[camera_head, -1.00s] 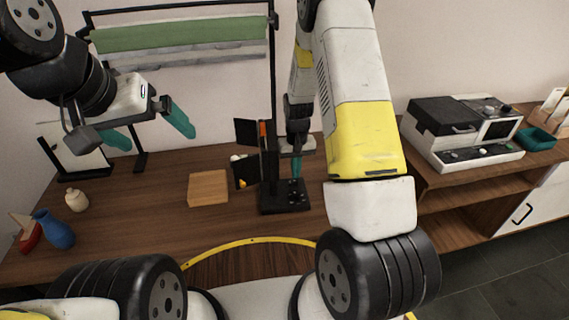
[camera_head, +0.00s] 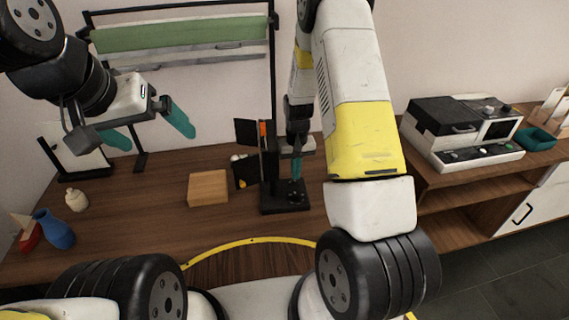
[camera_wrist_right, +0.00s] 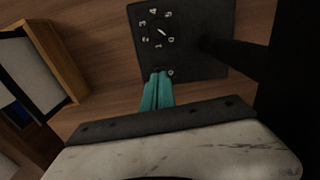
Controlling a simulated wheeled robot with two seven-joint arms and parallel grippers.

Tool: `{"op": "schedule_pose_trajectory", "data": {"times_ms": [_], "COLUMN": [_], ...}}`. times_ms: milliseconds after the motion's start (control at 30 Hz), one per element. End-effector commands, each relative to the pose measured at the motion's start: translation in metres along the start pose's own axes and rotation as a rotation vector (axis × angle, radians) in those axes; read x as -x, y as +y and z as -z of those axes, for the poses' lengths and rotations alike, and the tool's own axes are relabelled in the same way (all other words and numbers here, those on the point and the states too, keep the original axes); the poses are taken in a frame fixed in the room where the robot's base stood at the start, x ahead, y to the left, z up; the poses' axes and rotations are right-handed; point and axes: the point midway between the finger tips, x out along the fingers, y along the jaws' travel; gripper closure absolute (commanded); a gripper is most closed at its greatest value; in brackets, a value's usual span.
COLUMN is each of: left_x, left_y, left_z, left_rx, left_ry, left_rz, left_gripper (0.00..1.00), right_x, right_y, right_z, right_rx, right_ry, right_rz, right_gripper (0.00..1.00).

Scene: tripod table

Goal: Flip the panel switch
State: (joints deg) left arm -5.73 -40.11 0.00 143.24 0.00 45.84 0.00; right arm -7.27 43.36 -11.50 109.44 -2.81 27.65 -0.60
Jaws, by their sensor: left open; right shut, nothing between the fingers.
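A small black panel (camera_head: 272,209) stands on the wooden table, in front of a dark upright post. In the right wrist view, its black plate (camera_wrist_right: 205,15) bears a round dial (camera_wrist_right: 161,33) with a light pointer and a ring of pale marks. My right gripper (camera_wrist_right: 160,76) is shut, its teal fingertips together at the plate's lower edge, just below the dial. Whether they touch is unclear, and the fingers may hide a switch there. In the head view, the right gripper (camera_head: 297,175) points down over the panel. My left gripper (camera_head: 150,130) is open and empty, high at left.
A blue vase (camera_head: 54,229) and pale jar (camera_head: 76,200) stand far left. A machine (camera_head: 465,132) sits on the right counter. The table's front middle is clear.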

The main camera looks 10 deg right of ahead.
Motion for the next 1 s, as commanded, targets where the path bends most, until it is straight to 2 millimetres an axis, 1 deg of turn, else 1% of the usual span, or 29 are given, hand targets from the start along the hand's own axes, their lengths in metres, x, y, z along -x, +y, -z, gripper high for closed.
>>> {"op": "schedule_pose_trajectory", "data": {"times_ms": [1000], "left_x": [0.0], "left_y": [0.0], "left_z": [0.0], "left_rx": [0.0], "left_ry": [0.0], "left_rz": [0.0], "left_gripper": [0.0], "right_x": [-0.016], "right_y": [0.0], "right_z": [0.0], "right_rx": [0.0], "right_ry": [0.0], "right_rz": [0.0], "right_gripper": [1.0]}}
